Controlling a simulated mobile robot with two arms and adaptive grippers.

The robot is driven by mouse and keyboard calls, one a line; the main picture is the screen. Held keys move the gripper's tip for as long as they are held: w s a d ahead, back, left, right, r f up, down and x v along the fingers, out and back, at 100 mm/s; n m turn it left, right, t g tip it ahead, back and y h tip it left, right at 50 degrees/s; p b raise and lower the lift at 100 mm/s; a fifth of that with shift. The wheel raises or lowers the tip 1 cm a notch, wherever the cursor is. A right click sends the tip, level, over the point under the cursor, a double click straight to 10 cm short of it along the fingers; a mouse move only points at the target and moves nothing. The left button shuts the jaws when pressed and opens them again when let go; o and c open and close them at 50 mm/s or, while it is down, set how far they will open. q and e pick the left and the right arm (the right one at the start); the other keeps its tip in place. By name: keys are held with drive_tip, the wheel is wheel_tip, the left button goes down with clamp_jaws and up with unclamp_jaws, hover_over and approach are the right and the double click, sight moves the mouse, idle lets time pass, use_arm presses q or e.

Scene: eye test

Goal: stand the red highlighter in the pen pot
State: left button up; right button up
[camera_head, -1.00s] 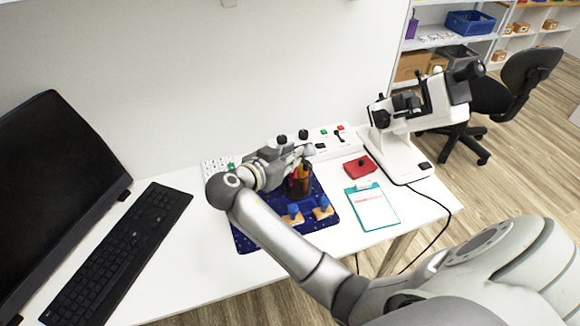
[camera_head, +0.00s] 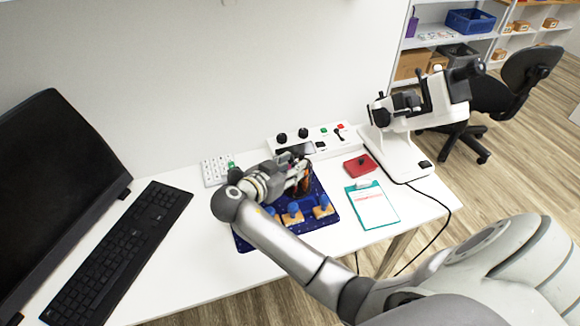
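The pen pot (camera_head: 304,187) is a dark, brownish see-through cup on the dark blue mat (camera_head: 244,241). My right gripper (camera_head: 301,170) is at the pot's upper left side and covers much of it. Its fingertips are small and overlap the pot, so I cannot tell whether they are open, shut or holding anything. I cannot make out the red highlighter; orange-brown tones show in the pot, but single pens are not clear. My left gripper is not in view.
Small wooden blocks with blue knobs (camera_head: 323,208) stand on the mat's front part. A red box (camera_head: 360,166), a teal clipboard (camera_head: 389,221), a control panel (camera_head: 325,137) and a white microscope-like device (camera_head: 398,158) stand around. A keyboard (camera_head: 118,252) and monitor (camera_head: 55,185) are left.

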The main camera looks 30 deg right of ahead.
drive_tip(key=shift+r, duration=0.25)
drive_tip(key=b+v, duration=0.1)
drive_tip(key=v, duration=1.1)
drive_tip(key=shift+f, duration=0.15)
